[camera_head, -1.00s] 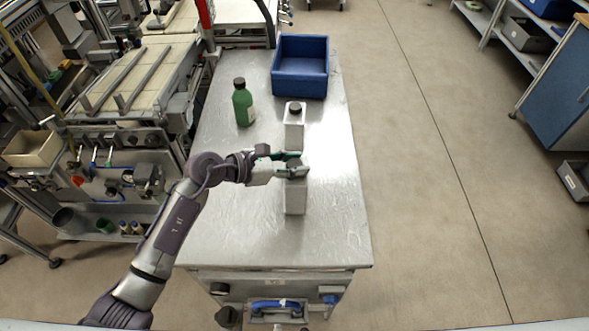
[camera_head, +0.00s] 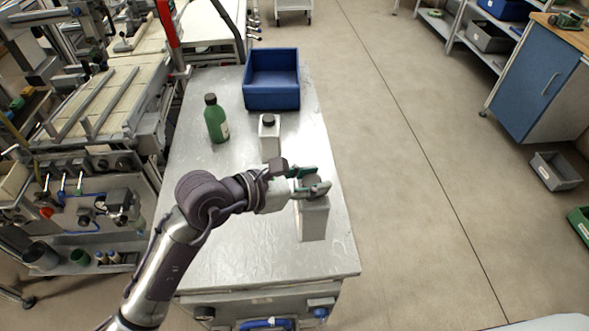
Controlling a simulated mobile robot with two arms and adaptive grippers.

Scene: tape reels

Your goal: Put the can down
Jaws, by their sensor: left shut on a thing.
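My left gripper (camera_head: 317,183) is shut on the upper end of a white rectangular can (camera_head: 313,220). The fingers hide the top of this can. The can is upright over the front right part of the metal table (camera_head: 225,240), near its right edge. It looks held above the tabletop, though its gap to the surface is hard to judge. A second white can (camera_head: 270,137) with a black cap stands upright on the table, behind the gripper. My right gripper is not in view.
A green bottle (camera_head: 217,124) with a dark cap stands at the left of the table. A blue bin (camera_head: 271,97) sits at the back. The table's front left and middle are clear. Machinery stands close along the left side; open floor lies to the right.

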